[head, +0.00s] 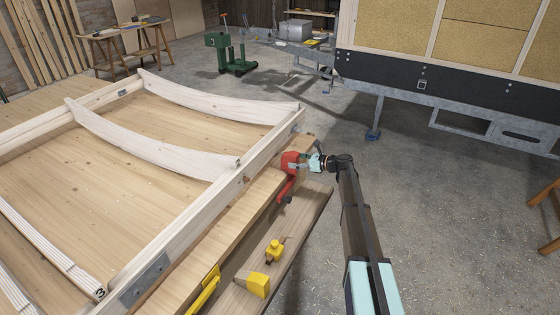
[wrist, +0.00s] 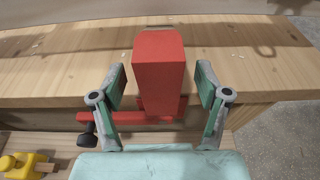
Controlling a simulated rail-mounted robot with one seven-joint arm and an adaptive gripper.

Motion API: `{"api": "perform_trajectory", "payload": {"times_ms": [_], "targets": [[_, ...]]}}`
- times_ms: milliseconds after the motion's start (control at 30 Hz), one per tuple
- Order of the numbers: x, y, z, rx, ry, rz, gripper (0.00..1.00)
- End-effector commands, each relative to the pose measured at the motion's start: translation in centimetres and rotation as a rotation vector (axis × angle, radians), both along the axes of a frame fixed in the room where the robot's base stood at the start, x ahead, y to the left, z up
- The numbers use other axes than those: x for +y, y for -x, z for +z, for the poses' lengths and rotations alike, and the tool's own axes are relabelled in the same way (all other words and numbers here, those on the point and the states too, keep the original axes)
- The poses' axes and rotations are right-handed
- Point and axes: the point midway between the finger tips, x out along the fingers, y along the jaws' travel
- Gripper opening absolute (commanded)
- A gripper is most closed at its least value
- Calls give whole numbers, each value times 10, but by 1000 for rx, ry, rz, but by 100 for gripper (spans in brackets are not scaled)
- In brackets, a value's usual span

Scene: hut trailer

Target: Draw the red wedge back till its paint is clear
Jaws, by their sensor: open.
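The red wedge (head: 289,160) is at the edge of the wooden bench, beside the pale timber frame (head: 190,225). In the wrist view the red wedge (wrist: 158,70) stands up as a block with a red bar and a black knob below it at the left. My gripper (head: 304,162) is at the wedge from the right. In the wrist view my gripper (wrist: 160,82) is open, with one finger on each side of the red block and a visible gap at both sides. The block's far side is hidden.
Curved white boards (head: 150,140) cross the frame. A trailer chassis (head: 440,95) stands at the right. The concrete floor between is mostly clear.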

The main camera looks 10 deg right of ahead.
Motion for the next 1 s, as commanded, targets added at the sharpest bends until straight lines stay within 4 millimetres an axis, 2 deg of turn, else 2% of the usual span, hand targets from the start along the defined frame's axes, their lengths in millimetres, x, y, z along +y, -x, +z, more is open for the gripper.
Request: {"api": "perform_trajectory", "payload": {"times_ms": [700, 1000], "targets": [[-40, 27, 22, 0, 0, -1, 75], [-47, 32, 24, 0, 0, 0, 75]]}}
